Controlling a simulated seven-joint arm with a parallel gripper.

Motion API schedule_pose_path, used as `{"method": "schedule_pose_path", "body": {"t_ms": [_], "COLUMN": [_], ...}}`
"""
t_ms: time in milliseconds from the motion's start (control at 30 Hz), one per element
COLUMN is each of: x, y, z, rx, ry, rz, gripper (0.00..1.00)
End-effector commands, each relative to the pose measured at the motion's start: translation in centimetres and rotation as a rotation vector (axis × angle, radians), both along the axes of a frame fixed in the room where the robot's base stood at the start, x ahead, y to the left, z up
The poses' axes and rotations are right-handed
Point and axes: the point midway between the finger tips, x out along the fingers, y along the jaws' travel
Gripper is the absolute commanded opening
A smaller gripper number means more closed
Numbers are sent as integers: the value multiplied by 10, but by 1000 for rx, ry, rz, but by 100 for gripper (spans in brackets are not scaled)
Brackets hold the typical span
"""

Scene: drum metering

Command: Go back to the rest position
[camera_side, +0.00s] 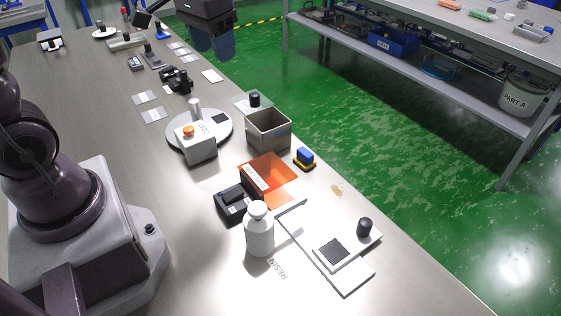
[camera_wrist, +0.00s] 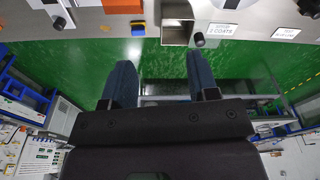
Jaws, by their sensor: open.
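My gripper (camera_wrist: 164,85) is open and empty in the wrist view, its two blue-grey fingers spread wide. In the side view my gripper (camera_side: 215,45) hangs at the top, beyond the table's right edge over the green floor. The table (camera_wrist: 110,22) shows along the top of the wrist view, apart from the fingers. Nothing is between the fingers except floor and distant furniture.
The table holds a white bottle (camera_side: 259,232), a metal bin (camera_side: 268,131), an orange sheet (camera_side: 268,172), a blue-and-yellow block (camera_side: 305,157) and a round white plate (camera_side: 222,136). A shelved bench (camera_side: 420,60) stands across the aisle. Open floor (camera_side: 350,120) lies between.

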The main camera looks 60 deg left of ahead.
Motion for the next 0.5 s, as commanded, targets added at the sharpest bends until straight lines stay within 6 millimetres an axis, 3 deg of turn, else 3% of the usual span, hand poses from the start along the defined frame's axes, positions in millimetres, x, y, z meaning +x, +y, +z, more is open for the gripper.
{"method": "schedule_pose_path", "body": {"t_ms": [100, 300, 500], "x": [-40, -92, -113], "y": [-26, -56, -69], "z": [16, 27, 40], "rx": [15, 30, 39], "ry": [-80, -211, -322], "rz": [-50, -131, -190], "gripper": [54, 54, 54]}}
